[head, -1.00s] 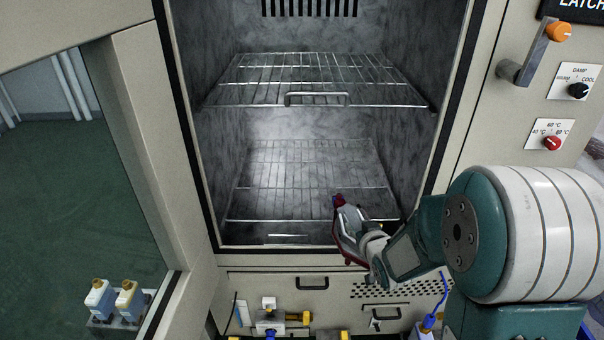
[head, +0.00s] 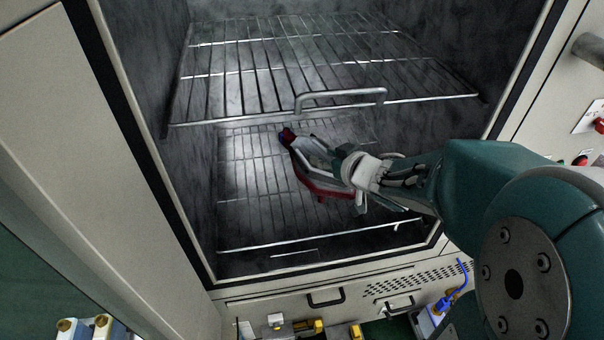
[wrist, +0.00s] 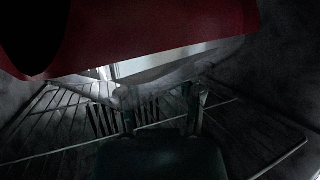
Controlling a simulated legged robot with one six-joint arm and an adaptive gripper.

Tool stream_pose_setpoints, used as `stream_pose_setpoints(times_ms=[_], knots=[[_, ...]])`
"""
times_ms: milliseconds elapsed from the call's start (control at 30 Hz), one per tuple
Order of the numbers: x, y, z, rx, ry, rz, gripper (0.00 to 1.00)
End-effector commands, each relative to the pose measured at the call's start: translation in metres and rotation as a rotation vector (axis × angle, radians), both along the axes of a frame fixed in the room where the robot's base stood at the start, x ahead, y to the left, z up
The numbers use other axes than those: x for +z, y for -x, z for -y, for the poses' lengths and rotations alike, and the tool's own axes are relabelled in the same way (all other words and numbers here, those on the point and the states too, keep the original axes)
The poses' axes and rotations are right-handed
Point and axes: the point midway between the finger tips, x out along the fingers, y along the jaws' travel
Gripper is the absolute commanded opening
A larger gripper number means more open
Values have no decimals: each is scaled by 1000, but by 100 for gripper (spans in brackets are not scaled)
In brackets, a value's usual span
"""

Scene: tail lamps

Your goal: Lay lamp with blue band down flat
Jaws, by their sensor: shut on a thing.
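The tail lamp (head: 319,188) is a long red and grey-white piece with a dark blue tip at its far left end. In the head view it is inside the cabinet, above the lower wire rack (head: 255,210) and below the upper one. My gripper (head: 352,172) is shut on the lamp at its near right end. The lamp is tilted, and I cannot tell whether it touches the rack. In the wrist view the red lamp body (wrist: 170,32) fills the top, with a pale underside. Most of my fingers are hidden there.
The upper wire rack (head: 300,70) with its front handle (head: 340,96) lies close above my wrist. The cabinet frame surrounds the opening, with an open door (head: 130,200) at left. The lower rack looks otherwise empty. Bottles (head: 85,327) stand at bottom left.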

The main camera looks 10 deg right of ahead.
Motion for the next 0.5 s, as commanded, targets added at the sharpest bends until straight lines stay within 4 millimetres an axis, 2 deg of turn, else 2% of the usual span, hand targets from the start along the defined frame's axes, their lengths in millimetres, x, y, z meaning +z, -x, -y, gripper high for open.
stream_pose_setpoints(times_ms=[500], knots=[[-37,-83,0,1,2,-1,0]])
